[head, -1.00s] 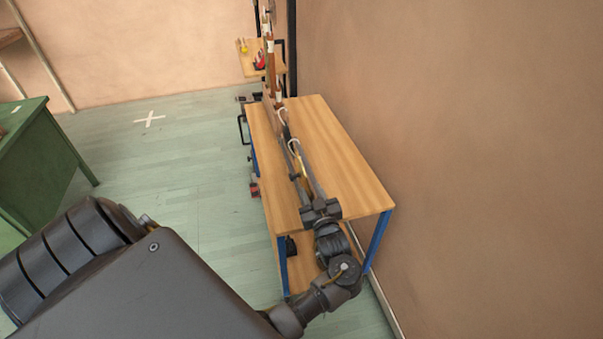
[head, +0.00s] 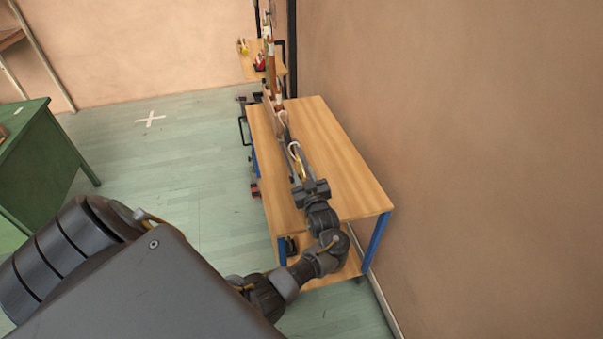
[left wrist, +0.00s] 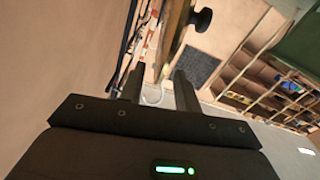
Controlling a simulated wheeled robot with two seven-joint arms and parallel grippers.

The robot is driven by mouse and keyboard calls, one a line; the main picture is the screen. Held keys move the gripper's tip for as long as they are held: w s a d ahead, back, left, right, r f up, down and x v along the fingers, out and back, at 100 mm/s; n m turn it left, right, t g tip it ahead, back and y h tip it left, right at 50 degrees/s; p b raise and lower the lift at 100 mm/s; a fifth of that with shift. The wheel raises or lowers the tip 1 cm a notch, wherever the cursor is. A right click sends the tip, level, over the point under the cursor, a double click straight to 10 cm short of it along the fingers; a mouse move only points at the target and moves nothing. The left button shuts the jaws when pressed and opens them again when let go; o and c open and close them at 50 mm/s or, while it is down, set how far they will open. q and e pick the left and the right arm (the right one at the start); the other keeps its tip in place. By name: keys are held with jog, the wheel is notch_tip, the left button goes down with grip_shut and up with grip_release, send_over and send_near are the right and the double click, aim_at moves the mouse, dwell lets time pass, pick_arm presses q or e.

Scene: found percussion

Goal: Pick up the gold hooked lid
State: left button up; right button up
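A thin gold edge (head: 301,168) shows among the things hanging in a row above the wooden cart; it may be the gold hooked lid, seen nearly edge-on. Its hook cannot be made out. My left gripper (head: 297,162) is above the cart, its fingers pointing along the row, close to the gold edge. In the left wrist view its fingers (left wrist: 158,88) are apart. A pale curved thing (left wrist: 153,96) shows between or beyond them; I cannot tell whether it touches them. My right gripper is in no view.
The cart's wooden top (head: 345,165) has bare room right of the row, beside the pink wall (head: 460,150). A green desk (head: 45,165) stands at the left. A small shelf (head: 250,68) with red and yellow items is at the back. Floor between desk and cart is clear.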

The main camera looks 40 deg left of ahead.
aim_at(300, 171)
pick_arm(q)
jog(key=x, duration=0.2)
jog(key=shift+w+a+f, duration=0.1)
jog(key=shift+w+a, duration=0.1)
jog(key=shift+a, duration=0.1)
grip_shut()
dwell(1.2)
